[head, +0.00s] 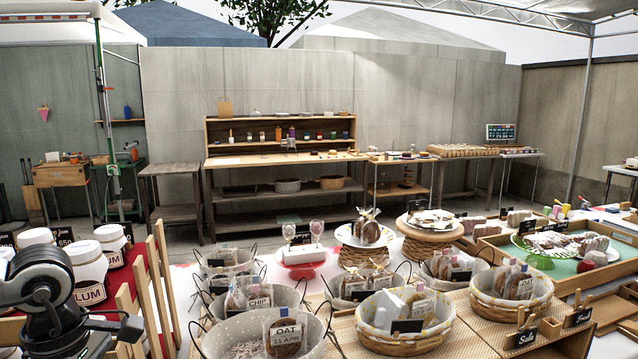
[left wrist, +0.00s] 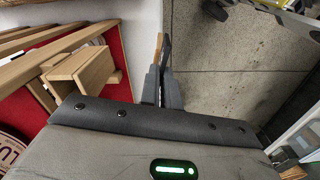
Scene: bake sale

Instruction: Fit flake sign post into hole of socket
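My left gripper (left wrist: 161,72) shows in the left wrist view with its two grey fingers close together. A thin brown wooden piece and a dark strip, seen edge-on, stick out from between the fingertips; this looks like the flake sign post (left wrist: 158,46), but no lettering shows. In the head view my left gripper (head: 130,328) is at the lower left, beside the wooden rack, and what it holds cannot be made out there. I cannot pick out the socket or its hole for certain. My right gripper is in neither view.
A wooden rack (head: 141,287) with upright slats and white-lidded jars (head: 87,265) stand close to my left arm. In the left wrist view a wooden block (left wrist: 84,70) is near the fingers, with bare floor (left wrist: 240,60) to the right. Cloth-lined baskets (head: 405,343) crowd the table.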

